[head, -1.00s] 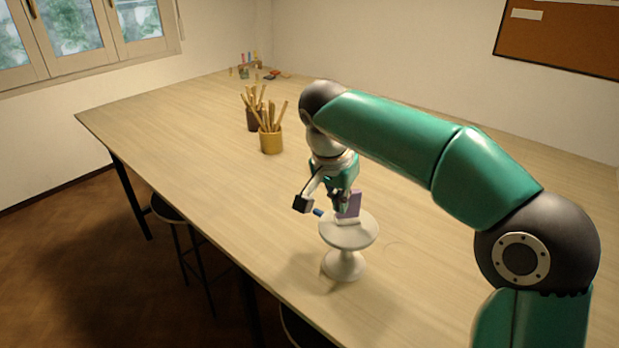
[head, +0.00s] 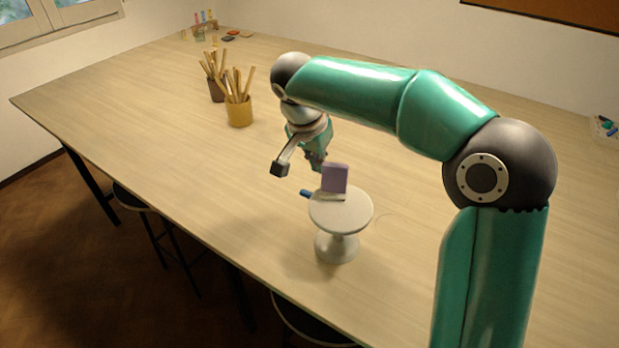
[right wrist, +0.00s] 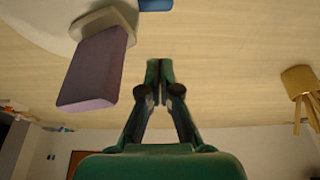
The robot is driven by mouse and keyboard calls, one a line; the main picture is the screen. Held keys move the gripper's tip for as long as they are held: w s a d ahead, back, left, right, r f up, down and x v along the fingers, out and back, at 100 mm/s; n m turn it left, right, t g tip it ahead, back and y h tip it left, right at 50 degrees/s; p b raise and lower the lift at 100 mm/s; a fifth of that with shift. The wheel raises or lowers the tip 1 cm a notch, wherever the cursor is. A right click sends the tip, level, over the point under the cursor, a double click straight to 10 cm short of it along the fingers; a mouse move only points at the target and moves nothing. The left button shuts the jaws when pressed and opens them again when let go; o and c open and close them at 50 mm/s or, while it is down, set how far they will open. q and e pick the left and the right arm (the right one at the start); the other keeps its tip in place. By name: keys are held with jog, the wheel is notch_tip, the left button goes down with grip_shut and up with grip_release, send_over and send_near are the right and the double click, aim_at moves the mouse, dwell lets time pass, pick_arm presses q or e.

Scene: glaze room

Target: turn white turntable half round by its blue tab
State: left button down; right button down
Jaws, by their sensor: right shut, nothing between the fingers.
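The white turntable (head: 350,213) stands upright on its pedestal on the table. Its blue tab (head: 305,194) sticks out at the far left of the rim; part of it shows at the top edge of the right wrist view (right wrist: 155,4). A purple block (head: 334,178) stands in a pale base on the turntable; it also shows in the right wrist view (right wrist: 97,70). My right gripper (head: 317,163) is beyond the turntable, near but apart from tab and block. In the right wrist view its fingers (right wrist: 160,78) are together and empty. My left gripper is not in view.
A mustard pot (head: 239,112) and a dark pot (head: 217,91) of wooden tools stand farther back left. Small coloured items (head: 205,22) lie at the far end. A stool (head: 135,200) stands by the table's left edge. The table around the turntable is clear.

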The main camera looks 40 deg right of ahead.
aim_at(334, 207)
jog(key=shift+s+a+f+p, duration=0.3)
jog(key=shift+s+a+f, duration=0.05)
jog(key=shift+a+f, duration=0.4)
jog(key=shift+s+a+f+p, duration=0.3)
jog(key=shift+a+f, duration=0.3)
jog(key=shift+a, duration=0.1)
jog(key=shift+w, duration=0.1)
jog(key=shift+a, duration=0.1)
